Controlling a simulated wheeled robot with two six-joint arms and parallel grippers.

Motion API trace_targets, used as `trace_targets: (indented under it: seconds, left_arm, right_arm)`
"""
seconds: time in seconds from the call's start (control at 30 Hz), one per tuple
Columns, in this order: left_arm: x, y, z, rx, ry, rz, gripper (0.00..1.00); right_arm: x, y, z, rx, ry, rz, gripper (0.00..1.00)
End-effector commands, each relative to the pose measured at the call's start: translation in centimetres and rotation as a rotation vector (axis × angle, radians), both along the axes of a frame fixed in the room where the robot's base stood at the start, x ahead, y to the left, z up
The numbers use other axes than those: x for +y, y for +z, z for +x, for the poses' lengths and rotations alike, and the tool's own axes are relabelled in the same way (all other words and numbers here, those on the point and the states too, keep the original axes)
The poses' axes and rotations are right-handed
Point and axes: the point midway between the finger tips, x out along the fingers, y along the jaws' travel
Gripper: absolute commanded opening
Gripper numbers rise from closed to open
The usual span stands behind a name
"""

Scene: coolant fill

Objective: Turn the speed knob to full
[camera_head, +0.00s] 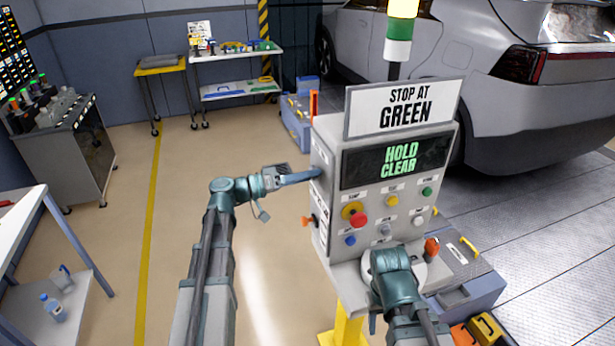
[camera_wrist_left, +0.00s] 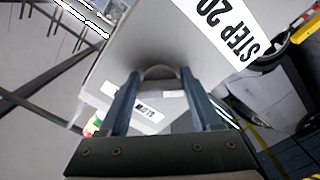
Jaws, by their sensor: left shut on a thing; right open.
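My left gripper (camera_head: 313,174) reaches the left side of the grey control console (camera_head: 322,212). In the left wrist view, its two blue fingers (camera_wrist_left: 158,88) are shut on a small grey rounded knob (camera_wrist_left: 158,72) on that side panel. The knob is partly hidden by the fingers, and its pointer cannot be made out. A white label reading SLOW (camera_wrist_left: 148,111) shows between the fingers. A STEP 20 label (camera_wrist_left: 225,30) is on the panel beyond. My right gripper (camera_head: 388,262) is open low in front of the console, its fingers mostly hidden by its own wrist.
The console front has a display (camera_head: 396,160) reading HOLD CLEAR, a red stop button (camera_head: 359,219) and several coloured buttons. A sign (camera_head: 403,106) above reads STOP AT GREEN. An orange part (camera_head: 308,221) sticks out below my left gripper. A car (camera_head: 450,70) stands behind.

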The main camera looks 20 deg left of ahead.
Motion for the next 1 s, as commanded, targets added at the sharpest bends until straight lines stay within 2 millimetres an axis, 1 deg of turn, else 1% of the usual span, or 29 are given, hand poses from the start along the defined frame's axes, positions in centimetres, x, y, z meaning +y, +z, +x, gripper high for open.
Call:
trace_targets:
  seconds: [0.5,0.53,0.6,0.67,0.7,1.0]
  left_arm:
    - [-0.04,-0.18,-0.11,-0.012,-0.002,0.016,0.1]
    - [-0.03,-0.18,-0.1,-0.012,-0.003,0.015,0.69]
    - [-0.03,-0.16,-0.1,-0.012,-0.002,0.014,0.81]
    - [-0.03,-0.13,-0.08,-0.012,-0.001,0.013,0.92]
    - [-0.03,-0.12,-0.08,-0.012,-0.001,0.013,0.95]
    - [0.16,-0.06,-0.14,-0.012,0.0,0.01,0.95]
  right_arm:
    - [0.0,-0.05,0.0,0.0,0.0,0.0,0.5]
    - [0.0,-0.05,0.0,0.0,0.0,0.0,0.5]
    - [-0.01,-0.05,0.0,0.0,0.0,0.0,0.5]
    - [0.0,-0.04,0.0,0.0,0.0,0.0,0.5]
    - [0.0,-0.04,0.0,0.0,0.0,0.0,0.5]
    - [0.0,-0.02,0.0,0.0,0.0,0.0,0.5]
